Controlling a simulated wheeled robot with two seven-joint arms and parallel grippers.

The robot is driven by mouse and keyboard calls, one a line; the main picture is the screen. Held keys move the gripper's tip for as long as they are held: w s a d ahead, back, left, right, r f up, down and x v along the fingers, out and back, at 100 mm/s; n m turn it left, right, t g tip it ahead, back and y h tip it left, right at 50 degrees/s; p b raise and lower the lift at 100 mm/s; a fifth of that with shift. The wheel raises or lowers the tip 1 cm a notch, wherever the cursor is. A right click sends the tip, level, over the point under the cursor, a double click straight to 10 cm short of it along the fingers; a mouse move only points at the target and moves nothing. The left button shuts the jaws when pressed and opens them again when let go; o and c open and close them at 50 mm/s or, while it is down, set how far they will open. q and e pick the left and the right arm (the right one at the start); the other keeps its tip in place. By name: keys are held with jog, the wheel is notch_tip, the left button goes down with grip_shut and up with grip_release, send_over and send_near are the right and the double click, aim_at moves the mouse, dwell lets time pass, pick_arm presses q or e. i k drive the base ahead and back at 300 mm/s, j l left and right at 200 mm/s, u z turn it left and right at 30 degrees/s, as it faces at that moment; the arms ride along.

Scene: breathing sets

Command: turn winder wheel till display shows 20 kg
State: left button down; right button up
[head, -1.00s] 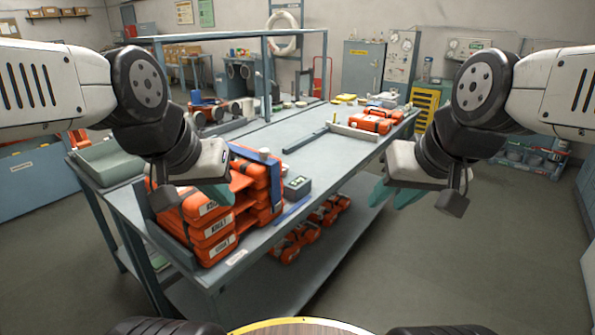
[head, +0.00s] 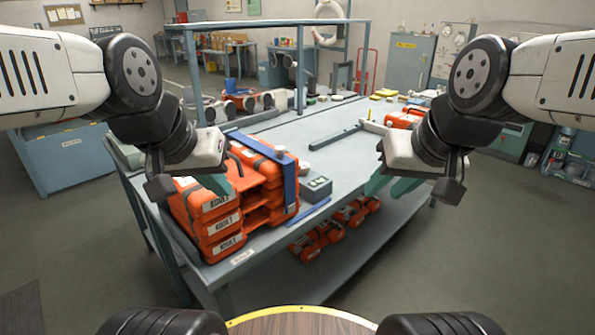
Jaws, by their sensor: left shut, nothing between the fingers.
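A small grey box with a dark greenish face (head: 318,188), possibly the display, stands on the workbench (head: 345,158); its reading is too small to tell. Left of it, a blue upright bar (head: 290,188) with a pale round knob (head: 279,151) stands against a stack of orange cases (head: 222,222). I cannot tell which part is the winder wheel. My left gripper (head: 218,184) is shut and empty, in front of the stack in the picture. My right gripper (head: 389,187) shows two teal fingers apart, empty, at the bench's right side, away from the box.
More orange cases (head: 322,236) lie on the lower shelf. A long grey-blue bar (head: 335,137) lies on the bench top. A rail frame (head: 299,70) stands at the bench's back. Bare floor (head: 480,235) is open to the right.

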aim_at(306, 166)
jog(key=i+l, duration=0.25)
jog(key=i, duration=0.15)
jog(key=i+l+z, duration=0.1)
jog(key=z, duration=0.3)
jog(key=i+z, duration=0.35)
jog(key=k+l, duration=0.05)
jog(key=k, duration=0.05)
